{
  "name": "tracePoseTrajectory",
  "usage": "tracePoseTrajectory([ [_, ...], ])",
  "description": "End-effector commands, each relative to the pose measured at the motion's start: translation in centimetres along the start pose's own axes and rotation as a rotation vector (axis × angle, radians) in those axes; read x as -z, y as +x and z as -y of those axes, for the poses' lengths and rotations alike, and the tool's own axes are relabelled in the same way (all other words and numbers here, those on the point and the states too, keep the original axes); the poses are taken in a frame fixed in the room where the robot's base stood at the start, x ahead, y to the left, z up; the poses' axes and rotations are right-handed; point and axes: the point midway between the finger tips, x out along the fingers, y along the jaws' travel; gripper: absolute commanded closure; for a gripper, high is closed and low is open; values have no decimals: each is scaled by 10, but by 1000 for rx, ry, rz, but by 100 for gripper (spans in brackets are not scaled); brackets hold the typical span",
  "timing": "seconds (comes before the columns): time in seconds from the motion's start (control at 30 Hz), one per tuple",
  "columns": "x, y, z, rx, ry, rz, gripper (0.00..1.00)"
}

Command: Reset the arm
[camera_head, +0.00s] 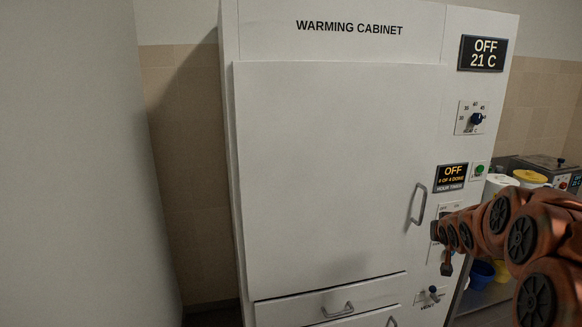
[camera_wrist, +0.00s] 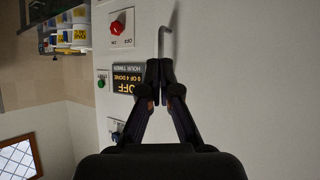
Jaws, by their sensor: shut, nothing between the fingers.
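My gripper (camera_wrist: 160,68) is shut and empty in the wrist view, its two fingertips together in front of the white cabinet face. In that view the picture is upside down, and the fingertips overlap the end of the door handle (camera_wrist: 163,38); whether they touch it I cannot tell. In the head view my copper-coloured arm reaches in from the right, in front of the lower control panel. The warming cabinet (camera_head: 335,170) has its large door closed, with the metal handle (camera_head: 418,204) just left of my arm.
The upper display (camera_head: 483,54) reads OFF, 21 C, above a dial (camera_head: 475,119). The timer display (camera_head: 451,177) reads OFF, beside a green button (camera_head: 479,170). A drawer (camera_head: 330,303) sits below the door. A counter with tubs (camera_head: 530,177) stands right. A pale surface fills the left.

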Motion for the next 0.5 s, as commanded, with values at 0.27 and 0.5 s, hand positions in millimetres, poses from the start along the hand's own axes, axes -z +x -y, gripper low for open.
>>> tracePoseTrajectory([
  [0.27,-69,-85,40,-5,-38,263,100],
  [0.5,-141,-170,66,9,-78,502,100],
])
